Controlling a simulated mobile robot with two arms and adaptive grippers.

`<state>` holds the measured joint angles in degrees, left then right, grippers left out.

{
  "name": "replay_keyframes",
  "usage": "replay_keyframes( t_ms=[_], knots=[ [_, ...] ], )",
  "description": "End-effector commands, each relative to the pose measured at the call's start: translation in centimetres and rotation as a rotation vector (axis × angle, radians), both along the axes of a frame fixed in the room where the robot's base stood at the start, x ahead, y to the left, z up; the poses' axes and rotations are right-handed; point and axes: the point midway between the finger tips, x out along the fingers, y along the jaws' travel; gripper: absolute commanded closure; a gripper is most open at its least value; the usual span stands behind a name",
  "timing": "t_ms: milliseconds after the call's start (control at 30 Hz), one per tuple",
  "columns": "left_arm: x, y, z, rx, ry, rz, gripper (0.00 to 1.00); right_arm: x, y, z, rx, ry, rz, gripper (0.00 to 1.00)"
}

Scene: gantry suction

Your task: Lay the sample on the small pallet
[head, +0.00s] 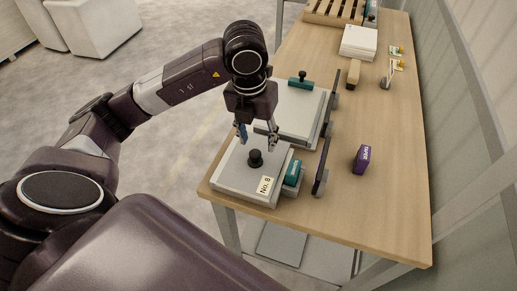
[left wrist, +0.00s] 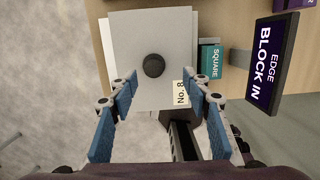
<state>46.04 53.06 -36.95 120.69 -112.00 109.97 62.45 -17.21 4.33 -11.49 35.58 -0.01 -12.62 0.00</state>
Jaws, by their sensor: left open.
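A light grey square plate, apparently the sample (head: 236,172), lies at the near left corner of the table. It has a black knob (head: 255,158) in its middle and a "No. 8" label at one edge. It also shows in the left wrist view (left wrist: 128,40), with the knob (left wrist: 154,66) ahead of the fingertips. My left gripper (head: 256,139) is open and empty above the plate, pointing down, apart from the knob. In the left wrist view its blue-padded fingers (left wrist: 165,92) are spread wide. A slatted wooden pallet (head: 336,10) is at the table's far end. My right gripper is not in view.
A second plate (head: 297,108) with a teal block (head: 301,83) lies just behind. Dark upright signs (head: 322,165) stand beside the plates; one reads "EDGE BLOCK IN" (left wrist: 272,62). The table's near right is clear.

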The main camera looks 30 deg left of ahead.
Motion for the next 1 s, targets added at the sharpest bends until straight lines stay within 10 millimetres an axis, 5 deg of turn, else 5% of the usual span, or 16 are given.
replay_keyframes(
  t_ms=[700, 1000],
  knots=[
    [0.5, 1.2, -7.2, 0.030, -0.003, 0.015, 0.56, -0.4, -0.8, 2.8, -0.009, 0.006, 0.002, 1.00],
    [0.5, 1.2, -7.6, 0.029, -0.005, 0.015, 0.60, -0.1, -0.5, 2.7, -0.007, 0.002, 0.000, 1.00]
  ],
)
